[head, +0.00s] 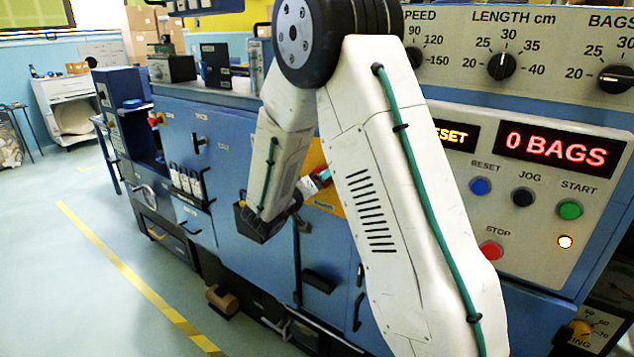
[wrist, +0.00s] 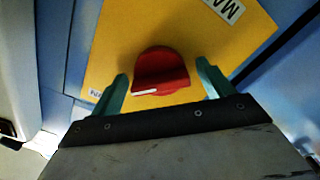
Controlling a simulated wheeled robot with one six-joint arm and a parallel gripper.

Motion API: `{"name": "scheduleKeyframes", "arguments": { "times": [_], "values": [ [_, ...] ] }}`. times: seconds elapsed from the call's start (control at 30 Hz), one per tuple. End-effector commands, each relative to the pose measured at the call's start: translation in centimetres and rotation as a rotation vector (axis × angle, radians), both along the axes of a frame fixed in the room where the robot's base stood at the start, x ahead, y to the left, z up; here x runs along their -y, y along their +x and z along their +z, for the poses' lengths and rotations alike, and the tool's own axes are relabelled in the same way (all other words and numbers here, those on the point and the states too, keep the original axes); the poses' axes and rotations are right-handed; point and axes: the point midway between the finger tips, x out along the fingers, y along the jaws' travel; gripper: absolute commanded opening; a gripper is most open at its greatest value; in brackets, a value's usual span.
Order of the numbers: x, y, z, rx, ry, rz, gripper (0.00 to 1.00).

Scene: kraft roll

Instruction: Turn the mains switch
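The mains switch is a red rotary knob (wrist: 162,68) on a yellow plate (wrist: 112,45), with a partly cut-off "MA" label at the plate's upper right. A white mark on the knob's lower edge points left in the wrist view. My gripper (wrist: 163,75) is open, with one teal finger on each side of the knob. Gaps show between the fingers and the knob; I cannot tell the depth between them. In the head view my arm covers most of the yellow plate (head: 329,206), and the knob is not clearly seen there.
A control panel at the right has dials, a lit "0 BAGS" display (head: 555,150), a green start button (head: 570,209) and a red stop button (head: 490,251). Blue machine cabinets (head: 225,150) run to the left. The floor (head: 90,270) at the left is free.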

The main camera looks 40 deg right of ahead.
Motion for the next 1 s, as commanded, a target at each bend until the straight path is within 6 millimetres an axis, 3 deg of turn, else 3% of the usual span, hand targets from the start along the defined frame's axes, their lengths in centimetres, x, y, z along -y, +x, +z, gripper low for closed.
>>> {"name": "scheduleKeyframes", "arguments": {
  "times": [0.17,0.53,1.0],
  "values": [
    [-1.2,-0.3,0.0,0.000,-0.001,0.002,0.80],
    [-6.7,-2.3,0.0,0.000,0.001,0.004,0.80],
    [-7.4,-2.7,0.0,0.000,0.000,0.000,0.80]
  ]
}}
